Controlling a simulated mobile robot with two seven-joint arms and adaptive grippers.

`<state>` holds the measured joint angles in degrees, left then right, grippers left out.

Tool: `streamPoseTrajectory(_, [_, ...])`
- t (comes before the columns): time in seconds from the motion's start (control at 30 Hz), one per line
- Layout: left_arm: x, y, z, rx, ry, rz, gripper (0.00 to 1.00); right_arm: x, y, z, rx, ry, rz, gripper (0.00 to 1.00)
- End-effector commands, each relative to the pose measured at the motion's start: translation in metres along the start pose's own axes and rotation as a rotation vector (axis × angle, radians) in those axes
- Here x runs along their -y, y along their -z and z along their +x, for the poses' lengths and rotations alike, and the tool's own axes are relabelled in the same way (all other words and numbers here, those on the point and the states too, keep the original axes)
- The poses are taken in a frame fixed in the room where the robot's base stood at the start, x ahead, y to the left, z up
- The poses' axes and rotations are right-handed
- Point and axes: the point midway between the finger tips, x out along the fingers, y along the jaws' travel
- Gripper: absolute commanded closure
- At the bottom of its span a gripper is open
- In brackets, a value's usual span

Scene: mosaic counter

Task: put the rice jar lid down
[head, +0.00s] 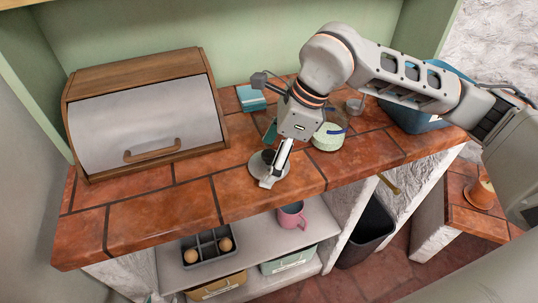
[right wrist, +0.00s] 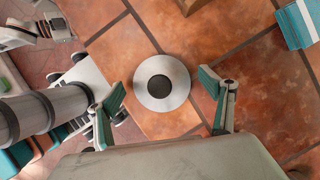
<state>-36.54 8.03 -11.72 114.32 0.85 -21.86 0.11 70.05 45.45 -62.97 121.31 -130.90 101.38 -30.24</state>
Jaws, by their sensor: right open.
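The lid (right wrist: 174,101), a round grey disc with a dark knob, lies flat on the tile counter near its front edge. It also shows in the head view (head: 256,173), partly hidden by my right gripper (head: 271,168). In the right wrist view my right gripper (right wrist: 163,103) is open, one finger on each side of the lid and apart from it, with nothing between them. A squat pale green jar (head: 327,142) with blue parts stands behind and to the right of the lid; whether it is the rice jar I cannot tell. My left gripper is not seen.
A wooden bread box (head: 140,58) with a grey door stands at the left. A teal block (head: 251,98) and a small grey cup (head: 355,105) are at the back; a dark blue bin (head: 405,117) is at the right. Front-left tiles are bare. A pink mug (head: 291,215) sits on the shelf below.

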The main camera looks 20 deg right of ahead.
Motion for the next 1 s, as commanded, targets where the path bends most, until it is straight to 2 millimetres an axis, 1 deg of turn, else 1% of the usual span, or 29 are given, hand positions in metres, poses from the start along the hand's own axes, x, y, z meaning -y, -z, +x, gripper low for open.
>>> streamPoseTrajectory(0.17, [0.000,0.002,-0.001,-0.001,0.000,-0.001,0.60,0.001,-0.002,-0.016,0.002,0.004,-0.001,0.19])
streamPoseTrajectory(0.27, [0.000,0.001,-0.001,0.000,-0.001,-0.002,0.60,0.002,-0.001,-0.034,0.002,0.006,-0.001,0.19])
streamPoseTrajectory(0.4, [0.000,0.001,-0.001,0.002,-0.002,-0.003,0.60,0.002,-0.002,-0.065,0.003,0.007,0.000,0.19])
streamPoseTrajectory(0.6, [-0.001,0.003,-0.002,0.000,-0.003,-0.005,0.60,0.001,-0.001,-0.101,0.002,0.005,0.000,0.19])
streamPoseTrajectory(0.7, [-0.001,0.004,-0.002,-0.001,-0.004,-0.006,0.60,0.001,-0.002,-0.112,0.002,0.003,0.000,0.19])
streamPoseTrajectory(0.8, [-0.002,0.003,-0.003,0.000,-0.004,-0.007,0.60,0.000,-0.001,-0.119,0.001,0.002,0.000,0.19])
streamPoseTrajectory(1.0, [-0.002,0.002,-0.003,0.002,-0.005,-0.008,0.60,0.000,-0.001,-0.123,0.001,0.001,0.000,0.19])
